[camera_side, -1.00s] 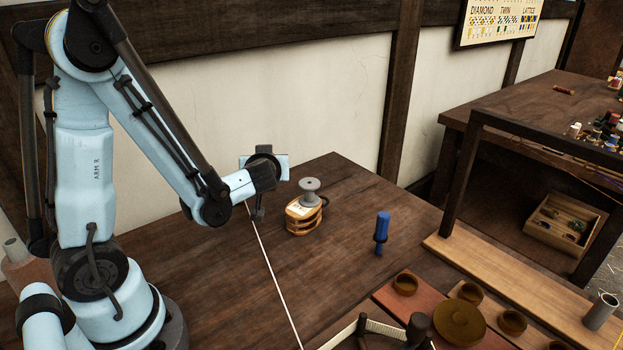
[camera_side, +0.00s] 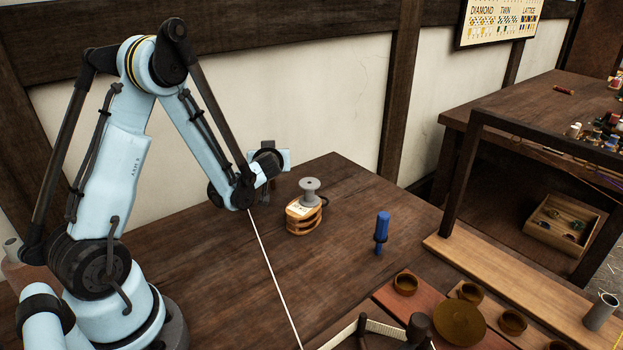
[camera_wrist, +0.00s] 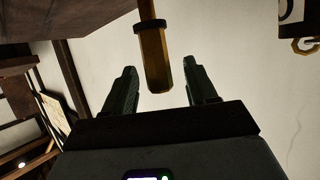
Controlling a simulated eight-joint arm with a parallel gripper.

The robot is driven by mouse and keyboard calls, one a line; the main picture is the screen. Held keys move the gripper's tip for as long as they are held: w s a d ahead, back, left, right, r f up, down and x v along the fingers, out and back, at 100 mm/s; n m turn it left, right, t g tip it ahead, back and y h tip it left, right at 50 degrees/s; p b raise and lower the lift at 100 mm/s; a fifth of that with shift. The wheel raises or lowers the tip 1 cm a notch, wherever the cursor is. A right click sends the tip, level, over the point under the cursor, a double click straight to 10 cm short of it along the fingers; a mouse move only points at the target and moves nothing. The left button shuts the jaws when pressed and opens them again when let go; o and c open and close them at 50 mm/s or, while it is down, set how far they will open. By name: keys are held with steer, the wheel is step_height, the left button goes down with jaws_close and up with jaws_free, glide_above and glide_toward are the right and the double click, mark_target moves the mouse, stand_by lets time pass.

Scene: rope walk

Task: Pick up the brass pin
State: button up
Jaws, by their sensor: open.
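In the wrist view, a brass-coloured, faceted pin (camera_wrist: 157,73) with a dark collar reaches in from the top edge. Its free end shows between the two dark fingers of my gripper (camera_wrist: 159,64), with a gap on each side. The fingers are apart and not closed on it. The pin's other end is out of the frame. In the side view, my gripper (camera_side: 267,160) is in front of the pale wall, to the left of the wooden block with the grey spool. I cannot make out the brass pin in the side view.
A wooden block (camera_side: 302,224) with a grey spool (camera_side: 310,190) on it stands on the dark table (camera_side: 335,270). A blue-handled tool (camera_side: 381,228) stands upright to its right. A white cord (camera_side: 268,262) crosses the table. Brown bowls (camera_side: 406,285) are at the front right.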

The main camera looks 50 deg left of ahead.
steer(key=shift+x, duration=0.8)
jaws_close()
